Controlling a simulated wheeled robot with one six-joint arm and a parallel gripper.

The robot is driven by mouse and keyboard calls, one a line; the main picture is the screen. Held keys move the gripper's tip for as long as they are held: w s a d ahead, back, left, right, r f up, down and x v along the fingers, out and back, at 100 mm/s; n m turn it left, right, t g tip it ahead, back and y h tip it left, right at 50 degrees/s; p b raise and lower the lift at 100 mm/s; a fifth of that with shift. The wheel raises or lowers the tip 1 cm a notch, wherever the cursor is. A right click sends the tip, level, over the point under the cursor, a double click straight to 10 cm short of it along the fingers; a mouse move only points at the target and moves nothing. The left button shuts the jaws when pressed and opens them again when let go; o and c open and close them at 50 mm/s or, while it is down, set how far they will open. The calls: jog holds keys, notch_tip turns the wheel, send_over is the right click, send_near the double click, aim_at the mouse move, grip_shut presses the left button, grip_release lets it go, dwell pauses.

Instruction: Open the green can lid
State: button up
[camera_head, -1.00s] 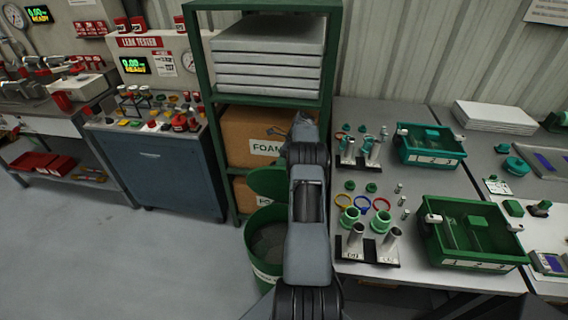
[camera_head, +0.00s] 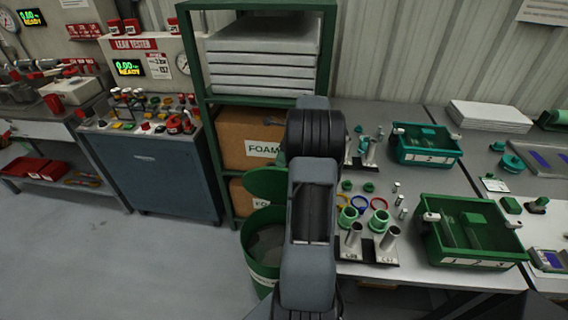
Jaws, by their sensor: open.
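The green can (camera_head: 261,280) stands on the floor at the left front corner of the workbench, with a white label on its front. Its mouth is uncovered and grey shows inside. Its green lid (camera_head: 264,184) is raised, tilted up at the back of the can, apart from the front rim. My arm hides the right part of the can and lid. My gripper does not show; my own arm links fill the space right of the can, so I cannot see whether it touches the lid.
A green shelf rack (camera_head: 202,130) with cardboard foam boxes (camera_head: 240,135) stands behind the can. The workbench (camera_head: 405,275) to the right holds a green bin (camera_head: 470,238) and a teal bin (camera_head: 428,145). A blue-grey cabinet (camera_head: 160,180) is at left. The floor (camera_head: 110,270) left of the can is clear.

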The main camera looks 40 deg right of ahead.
jog(key=shift+s+a+r, duration=0.3)
jog(key=shift+s+a, duration=0.1)
jog(key=shift+s, duration=0.2)
jog(key=shift+s+a+r, duration=0.3)
jog(key=shift+s+a, duration=0.1)
jog(key=shift+s, duration=0.15)
